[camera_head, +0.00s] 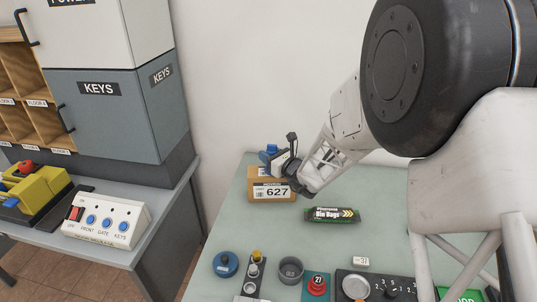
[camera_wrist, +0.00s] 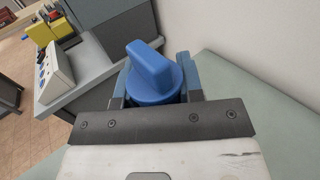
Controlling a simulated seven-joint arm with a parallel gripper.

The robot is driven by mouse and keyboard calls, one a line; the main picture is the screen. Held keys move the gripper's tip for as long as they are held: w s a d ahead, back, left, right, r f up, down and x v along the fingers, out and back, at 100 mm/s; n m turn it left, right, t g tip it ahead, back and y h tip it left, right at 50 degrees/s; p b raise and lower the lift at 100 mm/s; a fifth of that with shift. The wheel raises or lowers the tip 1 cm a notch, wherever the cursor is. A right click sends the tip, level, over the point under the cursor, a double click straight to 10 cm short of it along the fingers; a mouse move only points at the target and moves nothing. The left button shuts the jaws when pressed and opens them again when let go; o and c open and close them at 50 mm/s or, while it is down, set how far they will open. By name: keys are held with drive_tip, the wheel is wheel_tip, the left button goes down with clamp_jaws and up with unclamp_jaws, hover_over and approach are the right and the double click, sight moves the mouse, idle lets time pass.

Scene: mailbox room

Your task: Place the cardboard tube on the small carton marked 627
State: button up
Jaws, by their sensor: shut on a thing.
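The small carton (camera_head: 271,186) marked 627 stands at the back left of the pale green table. My gripper (camera_head: 274,157) is just above the carton in the head view. In the wrist view, its two fingers (camera_wrist: 154,82) are shut on a blue knob-like piece (camera_wrist: 152,72) with a round base and a raised flat grip. The blue piece also shows above the carton in the head view (camera_head: 270,149). I cannot tell whether it touches the carton's top. I cannot make out a cardboard tube in either view.
A bin bags packet (camera_head: 332,215) lies right of the carton. The grey KEYS cabinet (camera_head: 115,110) stands left on another table.

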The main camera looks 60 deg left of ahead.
drive_tip(key=o, duration=0.9)
drive_tip(key=shift+d+r, duration=0.1)
drive_tip(key=shift+r, duration=0.05)
drive_tip(key=w+d, duration=0.1)
drive_tip(key=d, duration=1)
drive_tip(key=shift+w+d, duration=0.35)
drive_tip(key=shift+w, duration=0.05)
